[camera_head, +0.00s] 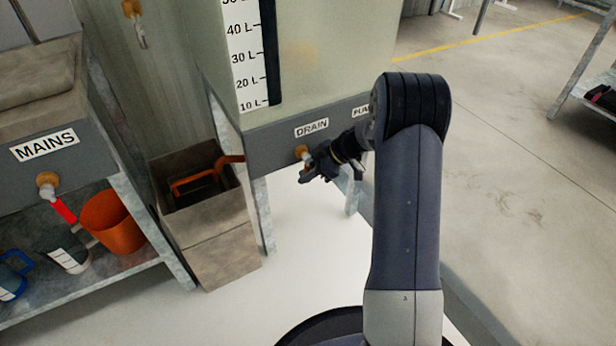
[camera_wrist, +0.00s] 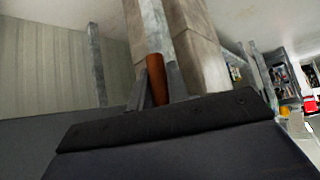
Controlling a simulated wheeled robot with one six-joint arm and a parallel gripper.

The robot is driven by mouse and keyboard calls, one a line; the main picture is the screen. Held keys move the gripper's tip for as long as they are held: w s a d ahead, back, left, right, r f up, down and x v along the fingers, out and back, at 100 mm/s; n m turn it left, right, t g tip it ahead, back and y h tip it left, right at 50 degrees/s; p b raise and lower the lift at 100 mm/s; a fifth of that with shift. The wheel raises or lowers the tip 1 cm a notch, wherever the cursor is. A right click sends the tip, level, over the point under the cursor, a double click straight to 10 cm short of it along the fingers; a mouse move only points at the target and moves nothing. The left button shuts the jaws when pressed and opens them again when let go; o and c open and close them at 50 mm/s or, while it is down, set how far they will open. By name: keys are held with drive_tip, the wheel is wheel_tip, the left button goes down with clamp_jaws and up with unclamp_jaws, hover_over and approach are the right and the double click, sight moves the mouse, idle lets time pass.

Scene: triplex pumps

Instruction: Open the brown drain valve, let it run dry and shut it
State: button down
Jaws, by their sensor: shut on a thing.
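The drain valve (camera_head: 301,152) is a brass-coloured fitting on the grey front band of the tank, just under the DRAIN label (camera_head: 311,128). My gripper (camera_head: 307,173) is at this valve, with its fingers just below the fitting. It is shut on the brown valve handle (camera_wrist: 156,80), which shows upright between the fingers in the wrist view. In the head view the fingers mostly hide the handle, so its exact angle is unclear. The tank (camera_head: 330,60) is pale and translucent, with a litre scale (camera_head: 243,50) on its front. I cannot make out any flow.
An open brown bin (camera_head: 215,235) stands left of the tank, with an orange pipe (camera_head: 232,159) at its rim. Further left are the MAINS unit (camera_head: 45,145) with a red-handled tap (camera_head: 62,208) and an orange bucket (camera_head: 112,222).

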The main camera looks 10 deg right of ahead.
drive_tip(key=c, duration=1.3)
unclamp_jaws()
drive_tip(key=shift+c, duration=0.2)
drive_tip(key=p+v, duration=0.3)
drive_tip(key=v, duration=0.7)
drive_tip(key=shift+d+r+p, duration=0.25)
drive_tip(key=shift+r+p, duration=0.05)
drive_tip(key=shift+p, duration=0.05)
